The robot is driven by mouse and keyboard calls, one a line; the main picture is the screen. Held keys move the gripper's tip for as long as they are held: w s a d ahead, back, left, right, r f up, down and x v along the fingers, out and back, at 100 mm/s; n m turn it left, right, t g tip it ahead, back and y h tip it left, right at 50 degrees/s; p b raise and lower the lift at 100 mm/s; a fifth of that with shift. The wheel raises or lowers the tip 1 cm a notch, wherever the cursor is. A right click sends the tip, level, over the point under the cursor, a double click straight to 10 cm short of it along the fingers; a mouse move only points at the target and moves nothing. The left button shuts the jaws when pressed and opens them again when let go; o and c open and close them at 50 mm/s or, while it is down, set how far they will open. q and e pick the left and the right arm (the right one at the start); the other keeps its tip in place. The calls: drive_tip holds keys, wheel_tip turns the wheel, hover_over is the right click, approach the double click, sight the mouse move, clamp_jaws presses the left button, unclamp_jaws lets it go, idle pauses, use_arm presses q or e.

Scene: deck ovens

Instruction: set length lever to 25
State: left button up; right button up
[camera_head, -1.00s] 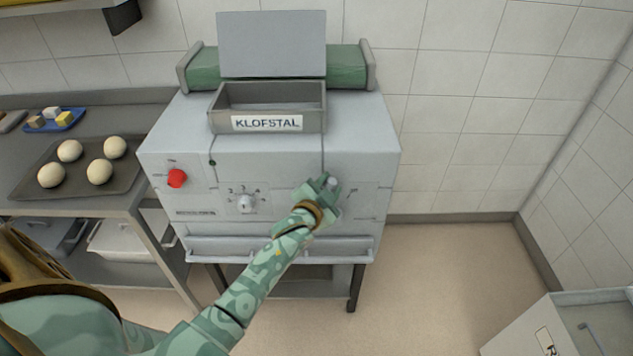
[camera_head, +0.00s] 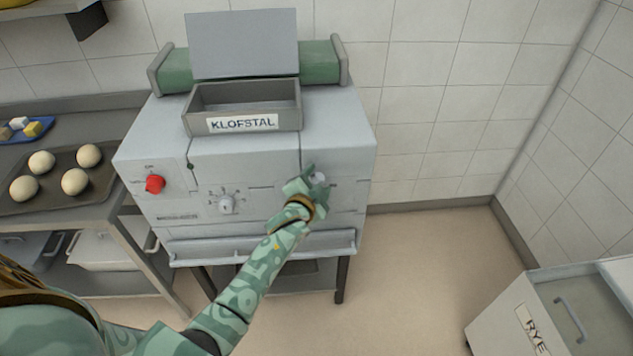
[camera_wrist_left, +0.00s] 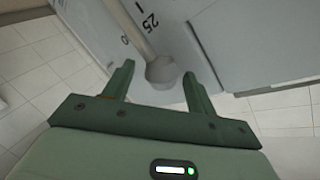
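The grey KLOFSTAL machine (camera_head: 250,172) stands against the tiled wall. The length lever (camera_wrist_left: 146,42) is a pale rod with a round grey knob (camera_wrist_left: 162,72); in the left wrist view its shaft runs up beside a printed 25 mark. The knob also shows in the head view (camera_head: 318,179), at the right of the machine's front. My left gripper (camera_head: 312,182) is at the knob. In the left wrist view the left gripper (camera_wrist_left: 158,84) has its fingers spread wide, one on each side of the knob, with gaps on both sides. My right gripper is in neither view.
A red knob (camera_head: 155,184) and a numbered dial (camera_head: 226,205) sit left on the machine front. A bar (camera_head: 260,246) runs along its lower front. A dough tray (camera_head: 100,190) lies on the left counter. A RYE bin (camera_head: 520,325) stands at lower right, with open floor between.

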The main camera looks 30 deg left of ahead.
use_arm(q)
drive_tip(key=p+v, duration=0.2)
drive_tip(key=v, duration=1.4)
drive_tip(key=shift+s+p, duration=0.2)
drive_tip(key=shift+p, duration=0.2)
